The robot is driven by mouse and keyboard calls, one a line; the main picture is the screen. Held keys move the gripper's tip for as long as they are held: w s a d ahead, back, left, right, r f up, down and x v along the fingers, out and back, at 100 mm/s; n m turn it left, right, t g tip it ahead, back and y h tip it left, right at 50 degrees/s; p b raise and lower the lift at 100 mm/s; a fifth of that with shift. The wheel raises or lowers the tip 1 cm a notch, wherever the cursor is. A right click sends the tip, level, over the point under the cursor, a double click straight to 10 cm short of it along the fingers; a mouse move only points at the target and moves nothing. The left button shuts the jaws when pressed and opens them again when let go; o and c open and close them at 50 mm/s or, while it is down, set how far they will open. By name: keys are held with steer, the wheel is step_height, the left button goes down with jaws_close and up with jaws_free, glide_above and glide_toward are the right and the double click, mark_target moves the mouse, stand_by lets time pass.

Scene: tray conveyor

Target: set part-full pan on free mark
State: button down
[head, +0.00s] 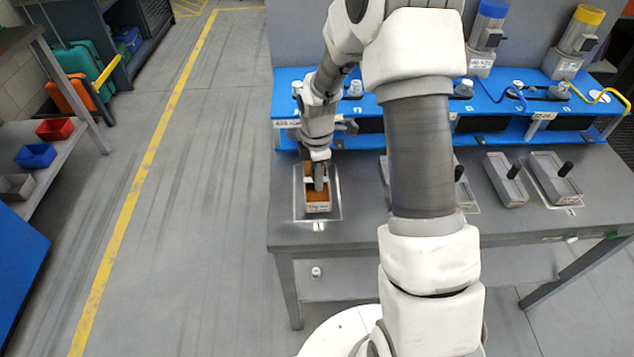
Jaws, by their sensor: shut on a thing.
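My gripper (319,182) is at the left end of the grey table, pointing down and shut on a grey pan (318,208) with brown contents. The gripper hides the pan's handle and part of its contents. The pan is over or on the white-outlined mark (334,213) labelled 1; I cannot tell whether it touches the table. A further such pan (545,168) stands at the right end, inside another outlined mark (577,208). My arm hides the table's middle and most of one more pan.
A blue rack (286,103) runs along the table's back, with blue-topped (488,35) and yellow-topped (580,42) machines behind it. Shelves with a red bin (54,129) and blue bin (35,155) stand at the left. The floor between is clear.

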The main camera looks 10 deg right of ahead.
steer(key=shift+f, duration=0.95)
steer(key=shift+f, duration=0.1)
steer(key=c, duration=0.7)
jaws_free()
